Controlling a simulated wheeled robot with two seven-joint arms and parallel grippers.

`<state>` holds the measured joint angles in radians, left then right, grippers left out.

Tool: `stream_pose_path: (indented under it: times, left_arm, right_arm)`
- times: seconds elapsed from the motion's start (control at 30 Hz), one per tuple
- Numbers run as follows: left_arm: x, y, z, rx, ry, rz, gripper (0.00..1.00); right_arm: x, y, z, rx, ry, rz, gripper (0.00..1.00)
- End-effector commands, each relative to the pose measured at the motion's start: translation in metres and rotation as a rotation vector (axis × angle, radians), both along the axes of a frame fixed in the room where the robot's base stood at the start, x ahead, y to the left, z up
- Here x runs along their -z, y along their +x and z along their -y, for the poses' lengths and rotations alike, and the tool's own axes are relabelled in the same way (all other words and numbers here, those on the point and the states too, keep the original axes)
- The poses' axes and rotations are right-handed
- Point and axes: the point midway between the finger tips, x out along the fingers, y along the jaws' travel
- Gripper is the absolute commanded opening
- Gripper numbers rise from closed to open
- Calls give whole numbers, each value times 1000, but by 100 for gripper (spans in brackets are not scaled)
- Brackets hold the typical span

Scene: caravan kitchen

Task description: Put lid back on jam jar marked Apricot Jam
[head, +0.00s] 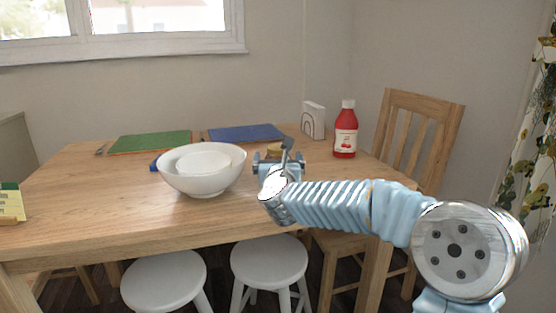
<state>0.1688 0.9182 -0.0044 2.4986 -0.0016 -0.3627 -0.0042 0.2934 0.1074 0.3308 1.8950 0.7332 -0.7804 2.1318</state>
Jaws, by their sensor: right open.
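My right gripper (279,160) is open over the middle-right of the wooden table, seen from behind with its arm coming in from the right. Just beyond it a small golden-brown thing (274,151) shows in part. It may be the jam jar or its lid, but the gripper hides most of it and I cannot read a label. I cannot tell whether the gripper touches it. No other jar or loose lid can be made out. My left gripper is out of view.
A large white bowl (176,178) stands left of my right gripper on the table (110,205). A red bottle (345,138) and a napkin holder (307,123) stand behind right. Green (150,142) and blue (246,133) mats lie at the back. The front left is clear.

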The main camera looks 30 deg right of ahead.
Motion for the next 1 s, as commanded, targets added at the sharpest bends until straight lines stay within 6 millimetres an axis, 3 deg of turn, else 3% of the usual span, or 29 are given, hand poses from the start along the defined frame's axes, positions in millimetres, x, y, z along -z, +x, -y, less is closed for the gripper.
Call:
stream_pose_path:
  times: [0.5,0.7,1.0]
  left_arm:
    - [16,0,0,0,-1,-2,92]
    - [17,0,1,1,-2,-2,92]
    - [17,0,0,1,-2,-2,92]
  right_arm:
    - [1,-89,-48,-1,-2,2,100]
    - [1,-102,-55,-1,0,1,100]
    - [1,-103,-56,0,0,1,100]
